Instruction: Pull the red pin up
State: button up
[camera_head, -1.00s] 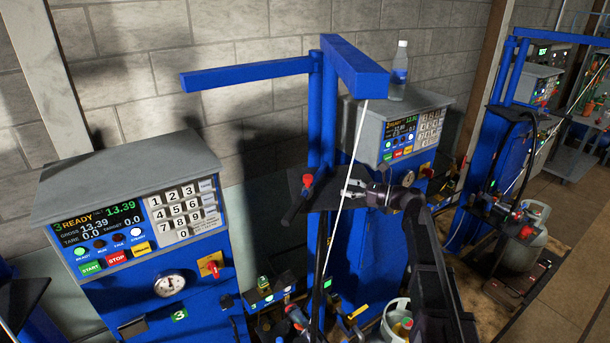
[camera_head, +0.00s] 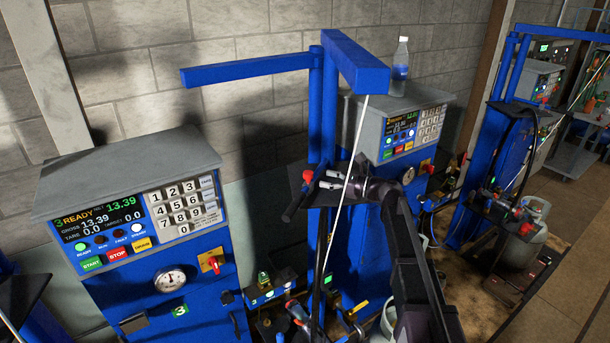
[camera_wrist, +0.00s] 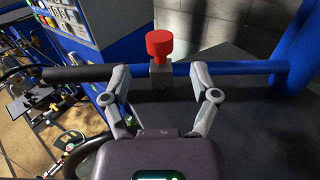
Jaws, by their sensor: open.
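The red pin (camera_wrist: 159,45) has a round red knob standing upright on a small grey block (camera_wrist: 160,76) at a blue bar in the wrist view. It also shows small in the head view (camera_head: 308,176), just left of my gripper's fingertips. My gripper (camera_wrist: 160,80) is open and empty. Its two grey fingers stand apart, one to each side of the knob and block in the wrist view, and I see no contact. In the head view my gripper (camera_head: 321,181) points left toward the pin, with the fingers spread.
A blue post with overhead beams (camera_head: 357,66) rises behind my arm, and a thin white line hangs close by the gripper. The bar ends in a black grip (camera_wrist: 75,73). A blue scale cabinet (camera_head: 146,250) stands left. A bottle (camera_head: 400,68) tops another cabinet.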

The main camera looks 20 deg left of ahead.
aim_at(313, 176)
jog(key=a, duration=0.7)
jog(key=shift+w+a, duration=0.1)
jog(key=shift+w, duration=0.3)
